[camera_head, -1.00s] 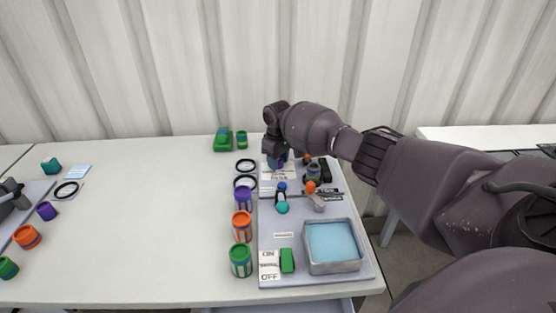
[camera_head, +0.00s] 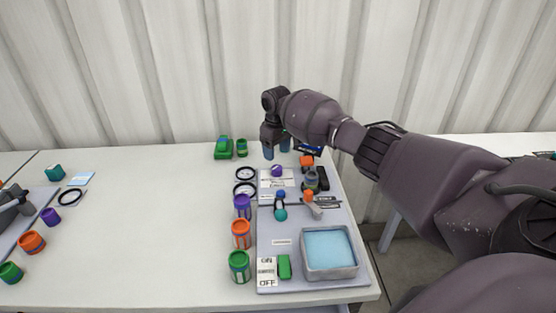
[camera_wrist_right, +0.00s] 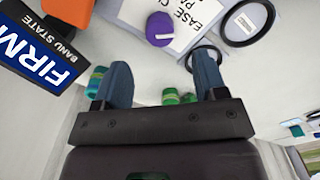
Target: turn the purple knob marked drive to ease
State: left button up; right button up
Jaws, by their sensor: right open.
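The purple knob (camera_head: 276,170) stands on a white lettered card (camera_head: 268,183) at the back of the grey panel. In the right wrist view the knob (camera_wrist_right: 160,28) has a pale line on its top, and the card beside it (camera_wrist_right: 196,22) shows the word EASE; other lettering is cut off. I cannot tell which word the line points to. My right gripper (camera_head: 276,148) is above and behind the knob, apart from it. In the wrist view its two blue fingers (camera_wrist_right: 161,80) are spread with nothing between them.
Black rings (camera_head: 245,174), purple, orange and green cans (camera_head: 241,234) line the panel's left side. A blue-filled tray (camera_head: 330,248) and green switch (camera_head: 285,267) are at its front. A sign reading FIRM (camera_wrist_right: 40,62) is close to the gripper. The middle table (camera_head: 150,220) is clear.

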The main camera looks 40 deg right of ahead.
aim_at(277, 167)
notch_tip(277, 167, up, 3)
jog(key=shift+r, duration=0.2)
jog(key=shift+f, duration=0.1)
dwell(0.5)
